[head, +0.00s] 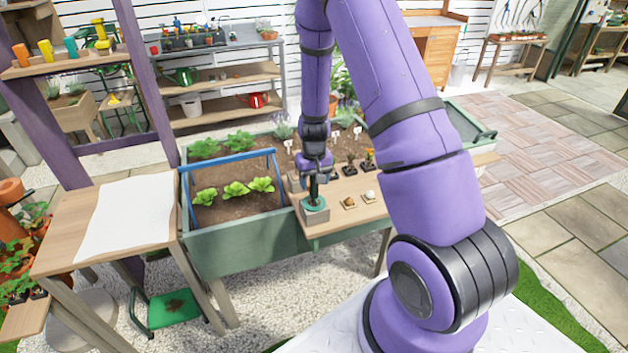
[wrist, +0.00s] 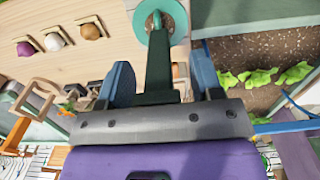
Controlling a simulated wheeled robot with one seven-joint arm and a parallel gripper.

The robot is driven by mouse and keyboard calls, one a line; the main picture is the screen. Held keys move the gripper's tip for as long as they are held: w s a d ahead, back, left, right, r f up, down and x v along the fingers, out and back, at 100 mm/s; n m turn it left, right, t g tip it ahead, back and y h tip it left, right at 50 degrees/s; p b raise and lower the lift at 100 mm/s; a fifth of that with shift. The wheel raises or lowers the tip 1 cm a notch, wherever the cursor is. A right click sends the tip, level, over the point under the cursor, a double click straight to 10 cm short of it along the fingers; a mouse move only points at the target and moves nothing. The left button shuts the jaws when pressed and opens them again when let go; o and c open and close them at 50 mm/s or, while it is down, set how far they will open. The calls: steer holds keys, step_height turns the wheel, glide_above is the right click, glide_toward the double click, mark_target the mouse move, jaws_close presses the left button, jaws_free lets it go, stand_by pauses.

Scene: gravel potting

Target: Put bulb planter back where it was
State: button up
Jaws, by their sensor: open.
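The bulb planter (head: 315,203) has a teal ring at its lower end and a dark green upright handle. It stands upright at a pale grey block (head: 314,217) on the near left corner of the wooden board. My gripper (head: 316,172) is above it, pointing down. In the wrist view my gripper (wrist: 162,75) is open, with a blue-grey finger on each side of the planter's dark handle (wrist: 158,62). I cannot tell whether either finger touches it. The planter's teal rim (wrist: 143,14) shows beyond the fingers. Its lower edge is hidden.
Bulbs on small wooden squares, one brown (head: 349,202) and one white (head: 370,195), sit right of the planter. Small potted plants (head: 367,160) stand behind. A green planter bed (head: 235,245) with a blue hoop frame (head: 228,158) adjoins on the left.

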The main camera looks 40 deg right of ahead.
step_height(320, 180, up, 12)
steer(key=shift+r, duration=0.2)
steer(key=s+a+r+t, duration=0.1)
steer(key=s+a+r, duration=0.2)
steer(key=r, duration=0.3)
steer(key=s+a+r+n+t, duration=0.1)
steer(key=s+a+r, duration=0.15)
steer(key=r, duration=0.35)
steer(key=s+a+r+t, duration=0.1)
steer(key=s+a+r, duration=0.15)
steer(key=r, duration=0.35)
steer(key=s+a+r, duration=0.1)
steer(key=s+r, duration=0.2)
steer(key=s, duration=0.3)
steer(key=s+a+r+n+t, duration=0.1)
steer(key=s+a+r, duration=0.1)
steer(key=s, duration=0.4)
steer(key=s+a+r+n+t, duration=0.1)
steer(key=s+a+r, duration=0.1)
steer(key=s+r, duration=0.2)
steer(key=shift+s+r, duration=0.3)
steer(key=shift+s, duration=1.1)
